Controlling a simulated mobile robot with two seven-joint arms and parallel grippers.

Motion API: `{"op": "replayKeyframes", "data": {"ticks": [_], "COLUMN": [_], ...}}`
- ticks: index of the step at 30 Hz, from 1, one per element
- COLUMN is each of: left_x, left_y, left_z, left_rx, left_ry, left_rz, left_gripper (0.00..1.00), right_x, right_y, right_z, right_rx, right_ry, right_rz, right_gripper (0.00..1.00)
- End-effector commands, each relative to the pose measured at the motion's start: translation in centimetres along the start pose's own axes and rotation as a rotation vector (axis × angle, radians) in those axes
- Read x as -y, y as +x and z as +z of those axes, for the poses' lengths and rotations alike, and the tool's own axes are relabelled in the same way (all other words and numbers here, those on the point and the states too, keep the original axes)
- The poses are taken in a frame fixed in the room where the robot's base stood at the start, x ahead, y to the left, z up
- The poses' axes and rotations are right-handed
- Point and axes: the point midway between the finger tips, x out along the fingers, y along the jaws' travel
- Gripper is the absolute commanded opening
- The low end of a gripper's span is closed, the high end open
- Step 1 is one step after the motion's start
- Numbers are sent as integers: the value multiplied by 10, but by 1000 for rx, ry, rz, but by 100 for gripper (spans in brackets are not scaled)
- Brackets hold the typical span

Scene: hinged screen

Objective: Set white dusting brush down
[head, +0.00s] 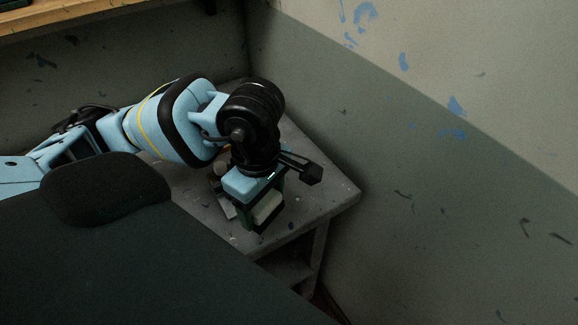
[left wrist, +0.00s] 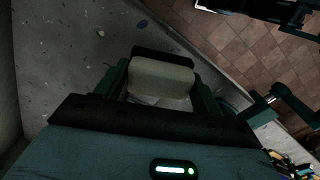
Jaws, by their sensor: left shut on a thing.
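My left gripper (head: 257,212) reaches down over the small grey table (head: 325,195) in the corner, close to its right front part. It is shut on the white dusting brush (head: 268,206), whose pale block shows between the dark green fingers. In the left wrist view the brush (left wrist: 161,78) sits between the two fingers of the gripper (left wrist: 160,90), with the grey tabletop (left wrist: 70,40) behind it. I cannot tell whether the brush touches the tabletop. My right gripper is in neither view.
Some small pale and brownish things (head: 222,185) stand on the table behind and left of the gripper, partly hidden by my arm. Paint-flecked walls (head: 420,150) close in the table's back and right. A tiled floor (left wrist: 235,50) lies beyond the table edge.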

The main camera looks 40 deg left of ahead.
Motion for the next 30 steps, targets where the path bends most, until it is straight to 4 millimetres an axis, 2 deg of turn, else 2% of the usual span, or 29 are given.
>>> {"op": "replayKeyframes", "data": {"ticks": [12,18,24,30], "left_x": [-82,-116,-133,-135], "left_y": [6,10,13,13], "left_z": [-30,-43,-49,-50], "left_rx": [0,1,1,0], "left_ry": [-4,-2,1,1], "left_rz": [3,2,0,1], "left_gripper": [50,50,50,50], "right_x": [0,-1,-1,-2], "right_y": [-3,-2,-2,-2], "right_z": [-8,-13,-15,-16], "right_rx": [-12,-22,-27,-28], "right_ry": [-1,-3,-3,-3], "right_rz": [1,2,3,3], "right_gripper": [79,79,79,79]}}
